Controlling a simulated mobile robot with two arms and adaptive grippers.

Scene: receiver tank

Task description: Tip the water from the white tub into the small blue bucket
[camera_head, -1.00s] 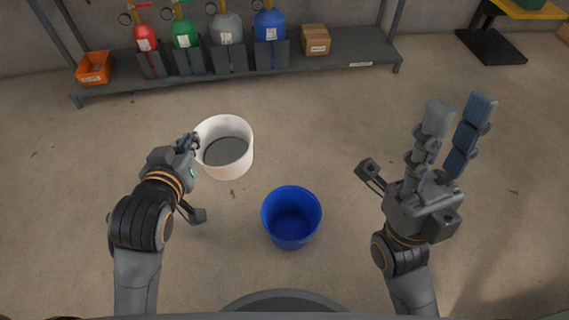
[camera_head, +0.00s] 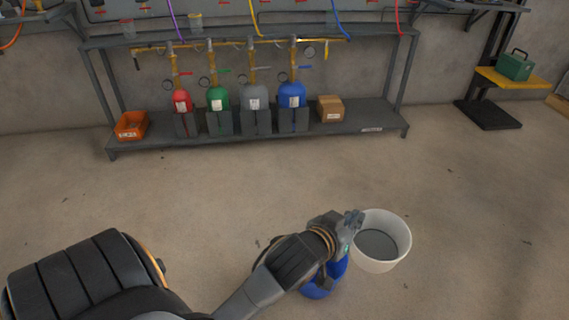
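My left gripper (camera_head: 353,222) is shut on the left rim of the white tub (camera_head: 378,265) at the lower right of the head view. The tub looks about upright, with a flat grey water surface (camera_head: 376,244) inside. The small blue bucket (camera_head: 318,291) is just left of and below the tub in the picture. My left wrist covers much of the bucket, so its opening and contents are hidden. The gap between tub and bucket cannot be judged. My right gripper is out of view.
A grey shelf (camera_head: 365,124) stands along the back wall with red, green, grey and blue gas cylinders (camera_head: 291,96), a cardboard box (camera_head: 330,109) and an orange bin (camera_head: 131,126). A green case (camera_head: 514,66) sits on a yellow stand at the right. The floor between is clear.

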